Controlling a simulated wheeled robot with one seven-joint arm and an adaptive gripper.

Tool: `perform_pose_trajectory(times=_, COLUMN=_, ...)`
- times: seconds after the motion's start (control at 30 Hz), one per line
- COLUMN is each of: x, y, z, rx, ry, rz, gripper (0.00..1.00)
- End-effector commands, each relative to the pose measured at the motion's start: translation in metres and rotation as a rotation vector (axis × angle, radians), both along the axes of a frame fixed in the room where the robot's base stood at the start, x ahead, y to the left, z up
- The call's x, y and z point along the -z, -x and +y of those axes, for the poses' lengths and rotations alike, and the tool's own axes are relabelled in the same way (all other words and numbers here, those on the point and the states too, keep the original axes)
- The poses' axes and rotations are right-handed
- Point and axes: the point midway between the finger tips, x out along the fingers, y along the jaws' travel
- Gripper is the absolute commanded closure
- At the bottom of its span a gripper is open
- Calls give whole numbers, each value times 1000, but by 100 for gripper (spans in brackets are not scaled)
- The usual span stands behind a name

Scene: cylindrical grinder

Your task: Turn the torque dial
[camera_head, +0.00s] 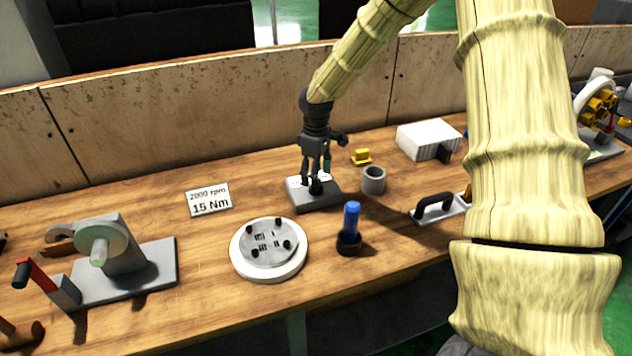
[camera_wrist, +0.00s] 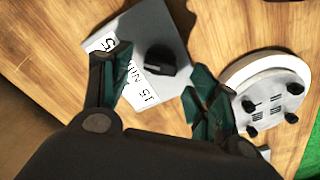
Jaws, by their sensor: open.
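The torque dial is a black knob (camera_head: 316,187) on a flat grey box (camera_head: 329,200). The dial (camera_wrist: 162,61) and box (camera_wrist: 136,32) also show in the wrist view, with a white label (camera_wrist: 141,88) reading 15 Nm at one end. My gripper (camera_head: 316,173) points down over the box. In the wrist view its open fingers (camera_wrist: 158,75) lie on either side of the dial, with a gap to each and nothing between them but the dial area. How far the fingertips are above the box is hard to tell.
A sign (camera_head: 209,200) reads 2000 rpm, 15 Nm. A round white chuck (camera_head: 268,270) and blue-handled tool (camera_head: 351,220) stand in front. A grey cup (camera_head: 374,180) and yellow piece (camera_head: 361,157) sit close right. A grinder fixture (camera_head: 120,255) is at left.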

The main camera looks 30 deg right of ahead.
Motion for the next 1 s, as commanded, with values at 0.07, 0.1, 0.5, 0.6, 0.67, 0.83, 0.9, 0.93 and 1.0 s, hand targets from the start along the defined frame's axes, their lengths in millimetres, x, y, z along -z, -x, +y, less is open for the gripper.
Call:
perform_pose_trajectory(times=0.07, x=10, y=0, z=0, rx=-2, ry=0, rz=1, gripper=40)
perform_pose_trajectory(times=0.1, x=15, y=1, z=0, rx=-2, ry=-1, rz=3, gripper=40)
perform_pose_trajectory(times=0.5, x=40, y=0, z=0, rx=-1, ry=-1, rz=-1, gripper=40)
perform_pose_trajectory(times=0.6, x=41, y=0, z=0, rx=-1, ry=-1, rz=-1, gripper=40)
perform_pose_trajectory(times=0.67, x=41, y=0, z=0, rx=-1, ry=-1, rz=-1, gripper=40)
perform_pose_trajectory(times=0.83, x=41, y=0, z=0, rx=-1, ry=-1, rz=-1, gripper=51)
perform_pose_trajectory(times=0.9, x=41, y=0, z=0, rx=-1, ry=-1, rz=-1, gripper=64)
perform_pose_trajectory(times=0.93, x=41, y=0, z=0, rx=-1, ry=-1, rz=-1, gripper=69)
perform_pose_trajectory(times=1.0, x=41, y=0, z=0, rx=-1, ry=-1, rz=-1, gripper=82)
